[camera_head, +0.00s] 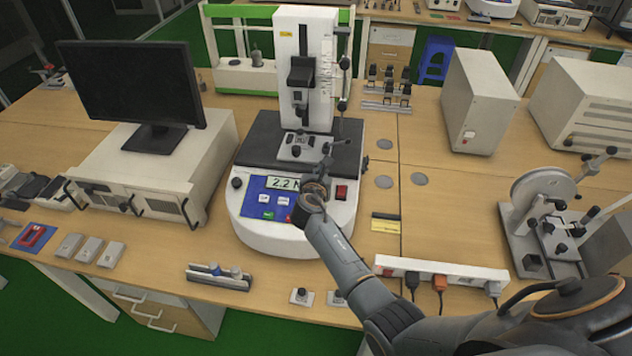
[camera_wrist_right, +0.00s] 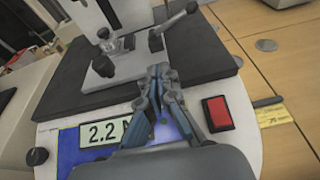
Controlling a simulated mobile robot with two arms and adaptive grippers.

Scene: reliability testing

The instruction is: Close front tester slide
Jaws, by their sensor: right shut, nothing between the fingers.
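The white tester (camera_head: 285,235) stands at the middle of the bench, with a tall white column (camera_head: 318,60) and a black carriage (camera_head: 301,72) on it. A grey metal fixture (camera_head: 296,150) with dark knobs and a lever sits on its black bed; it also shows in the wrist view (camera_wrist_right: 88,80). I cannot tell which part is the slide. My right gripper (camera_head: 326,167) is over the front of the bed; in the wrist view its fingertips (camera_wrist_right: 158,72) are together and empty, close to the lever (camera_wrist_right: 180,22). Contact cannot be told. My left gripper is not in view.
The blue panel (camera_wrist_right: 85,145) shows 2.2, with a red switch (camera_wrist_right: 217,113) beside it. A monitor (camera_head: 130,85) stands left on a white unit. A power strip (camera_head: 440,268) and another grey device (camera_head: 545,220) are at right. Bench between is mostly clear.

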